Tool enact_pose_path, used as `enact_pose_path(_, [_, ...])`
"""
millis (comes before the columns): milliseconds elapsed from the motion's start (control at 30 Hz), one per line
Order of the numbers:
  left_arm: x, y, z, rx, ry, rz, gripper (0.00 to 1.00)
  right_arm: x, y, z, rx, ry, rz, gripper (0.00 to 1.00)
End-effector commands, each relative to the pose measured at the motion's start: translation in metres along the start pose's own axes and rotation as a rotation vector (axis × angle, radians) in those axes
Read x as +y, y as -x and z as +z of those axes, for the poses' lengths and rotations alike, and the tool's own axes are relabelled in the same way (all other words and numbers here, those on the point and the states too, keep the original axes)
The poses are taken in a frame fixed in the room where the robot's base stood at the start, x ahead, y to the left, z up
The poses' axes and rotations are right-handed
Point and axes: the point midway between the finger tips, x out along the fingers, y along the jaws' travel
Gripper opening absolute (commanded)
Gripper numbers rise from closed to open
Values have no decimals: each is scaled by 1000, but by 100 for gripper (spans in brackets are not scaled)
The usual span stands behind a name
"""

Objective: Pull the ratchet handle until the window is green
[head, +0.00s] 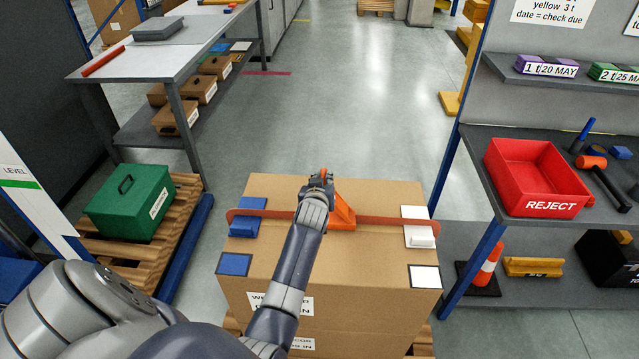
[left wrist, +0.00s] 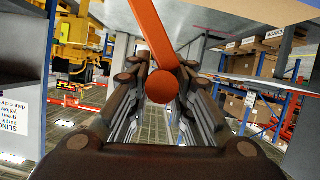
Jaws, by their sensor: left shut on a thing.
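A cardboard box (head: 380,265) stands in front of me with a red-orange strap (head: 385,221) across its top. The orange ratchet (head: 343,212) sits on the strap near the middle of the box. My left gripper (head: 320,178) is above the box at the ratchet and shut on its handle (head: 323,173). In the left wrist view the orange handle (left wrist: 153,35) runs between the two fingers of the gripper (left wrist: 163,65), with its round end towards the camera. My gripper and forearm cover part of the ratchet. I cannot make out a window or its colour. My right gripper is not in view.
A blue corner piece (head: 246,224) and a white one (head: 419,235) lie under the strap ends. A shelf with a red REJECT bin (head: 530,170) stands at right. A green case (head: 128,205) rests on a pallet at left. The floor behind the box is clear.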

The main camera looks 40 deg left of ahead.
Motion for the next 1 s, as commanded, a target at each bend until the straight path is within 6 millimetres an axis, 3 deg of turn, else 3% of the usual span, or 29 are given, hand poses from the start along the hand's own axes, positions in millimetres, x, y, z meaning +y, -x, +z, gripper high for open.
enact_pose_path(367, [7,1,-4,9,13,14,0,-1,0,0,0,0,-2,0])
enact_pose_path(400, [7,1,-3,9,14,14,28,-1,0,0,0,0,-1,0])
enact_pose_path(467, [7,1,-3,8,12,13,38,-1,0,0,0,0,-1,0])
enact_pose_path(833, [3,2,0,2,5,6,38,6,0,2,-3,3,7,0])
enact_pose_path(1000, [4,15,1,1,5,7,38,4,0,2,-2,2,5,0])
